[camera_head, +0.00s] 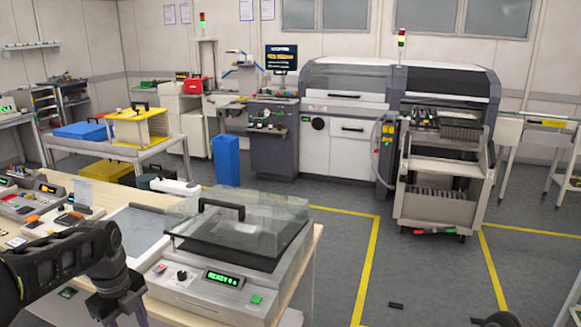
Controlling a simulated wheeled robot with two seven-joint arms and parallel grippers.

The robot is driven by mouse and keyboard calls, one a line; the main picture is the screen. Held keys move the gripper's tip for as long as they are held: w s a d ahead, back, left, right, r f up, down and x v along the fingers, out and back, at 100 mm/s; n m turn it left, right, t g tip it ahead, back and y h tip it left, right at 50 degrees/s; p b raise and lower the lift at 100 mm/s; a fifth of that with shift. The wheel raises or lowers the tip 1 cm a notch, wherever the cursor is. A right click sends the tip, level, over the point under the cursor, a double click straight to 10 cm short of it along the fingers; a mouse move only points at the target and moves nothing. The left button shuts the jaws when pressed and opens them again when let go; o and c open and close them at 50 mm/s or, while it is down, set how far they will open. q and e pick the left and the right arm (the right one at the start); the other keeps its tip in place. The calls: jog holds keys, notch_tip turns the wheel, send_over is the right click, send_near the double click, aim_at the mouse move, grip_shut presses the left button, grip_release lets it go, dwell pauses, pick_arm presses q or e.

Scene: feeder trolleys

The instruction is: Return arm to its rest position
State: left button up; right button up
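My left arm comes in from the lower left, over the near edge of the wooden bench. My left gripper (122,307) hangs down at its end, beside the left front of a grey tester with a clear lid. Its fingers are cut off by the bottom edge, so I cannot see whether they are open or what lies between them. A small dark shape (500,319) at the bottom edge on the right may be part of my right arm.
The tester (225,288) with a green READY display stands close right of my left gripper. Control boxes (32,205) sit behind the arm. A feeder trolley (440,208) stands at the machine. A small black piece (396,306) lies on the otherwise clear floor.

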pick_arm(q)
jog(key=w+d+f+n+t+h, duration=0.2)
jog(key=w+d+f+n+t, duration=0.2)
jog(key=w+d+f+n, duration=0.45)
jog(key=s+d+f+n+h, duration=0.1)
jog(key=s+d+f+n, duration=0.6)
jog(key=d+f+n, duration=0.45)
jog(key=s+d+f+n+g, duration=0.1)
jog(key=s+d+f, duration=0.2)
jog(key=s, duration=0.5)
jog(key=s+d+f+n+g, duration=0.1)
jog(key=s+d+f+n, duration=0.1)
jog(key=s+f, duration=0.4)
jog(key=s+d+f+n+g+h, duration=0.1)
jog(key=s+d+f, duration=0.3)
jog(key=s, duration=0.6)
jog(key=shift+s+d+f+n+g, duration=0.25)
jog(key=shift+s+f+n+g, duration=0.05)
jog(key=shift+f+g, duration=0.1)
jog(key=shift+a, duration=0.1)
